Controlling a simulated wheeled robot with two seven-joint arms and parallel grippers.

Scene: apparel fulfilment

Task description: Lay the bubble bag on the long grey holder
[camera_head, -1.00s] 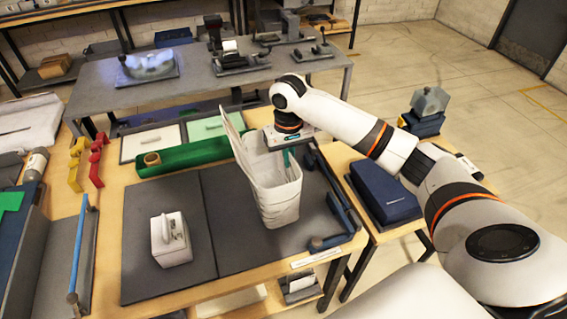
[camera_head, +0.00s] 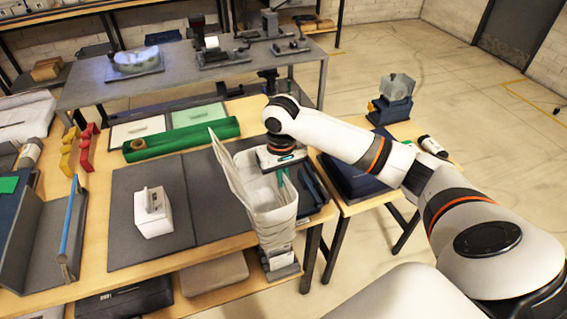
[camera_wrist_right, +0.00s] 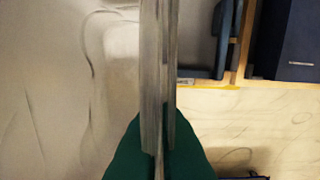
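A tall whitish bag (camera_head: 268,215), the bubble bag, hangs upright from my right gripper (camera_head: 280,172), its lower end over the front edge of the table. In the right wrist view my right gripper (camera_wrist_right: 158,150) has green fingers closed together on the bag's thin grey edge (camera_wrist_right: 155,60). A long dark blue-grey holder (camera_head: 314,188) lies at the right side of the table, partly hidden by the bag. Another long grey trough (camera_head: 38,235) with a blue rod stands at the far left; I cannot tell which is the named holder. My left gripper is out of view.
A white block with a handle (camera_head: 153,212) sits on the dark mat (camera_head: 190,240). A green roll (camera_head: 180,138) lies behind the mat. A side table at the right holds a dark blue box (camera_head: 345,180) and a blue device (camera_head: 392,100).

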